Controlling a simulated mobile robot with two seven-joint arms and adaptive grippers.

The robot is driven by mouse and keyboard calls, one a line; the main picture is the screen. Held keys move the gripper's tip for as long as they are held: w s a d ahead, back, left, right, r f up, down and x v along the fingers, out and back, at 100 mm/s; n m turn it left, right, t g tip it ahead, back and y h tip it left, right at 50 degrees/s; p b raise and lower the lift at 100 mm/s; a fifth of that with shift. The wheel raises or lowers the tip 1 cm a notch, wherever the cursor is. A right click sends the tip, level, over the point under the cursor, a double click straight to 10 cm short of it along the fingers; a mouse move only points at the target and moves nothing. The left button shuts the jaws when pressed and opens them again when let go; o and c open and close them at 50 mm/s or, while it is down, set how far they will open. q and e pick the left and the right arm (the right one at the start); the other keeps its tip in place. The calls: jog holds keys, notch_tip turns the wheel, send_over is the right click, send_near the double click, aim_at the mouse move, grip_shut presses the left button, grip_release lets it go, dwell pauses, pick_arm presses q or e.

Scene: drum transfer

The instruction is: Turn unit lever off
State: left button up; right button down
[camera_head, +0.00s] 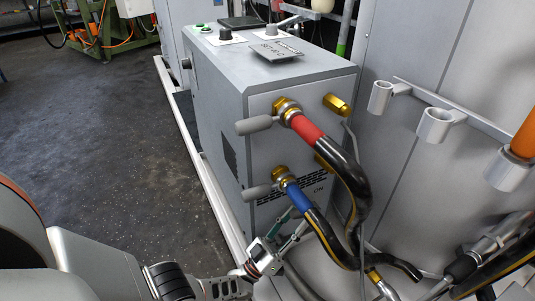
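The grey unit (215,100) stands in the middle. Its front face carries two brass valves, each with a grey lever pointing left. The upper lever (256,125) sits at the red-banded hose (307,130). The lower lever (258,191) sits at the blue-banded hose (298,197). My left gripper (295,221) is at the bottom centre, below the lower valve and close to the blue-banded hose. Its two thin fingers look apart, with nothing seen between them. Whether it touches the hose I cannot tell. My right gripper does not show.
Black hoses (352,190) hang in front of the unit and curve right. A wall rack (436,122) with holders is at the right, with an orange-ended hose (525,135). Knobs and a small sign (277,50) are on the unit's top. The dark floor (110,130) at left is clear.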

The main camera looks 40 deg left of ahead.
pick_arm(q)
jog(key=s+a, duration=0.2)
jog(key=s, duration=0.9)
jog(key=shift+s, duration=0.4)
jog(key=shift+w+d+r, duration=0.1)
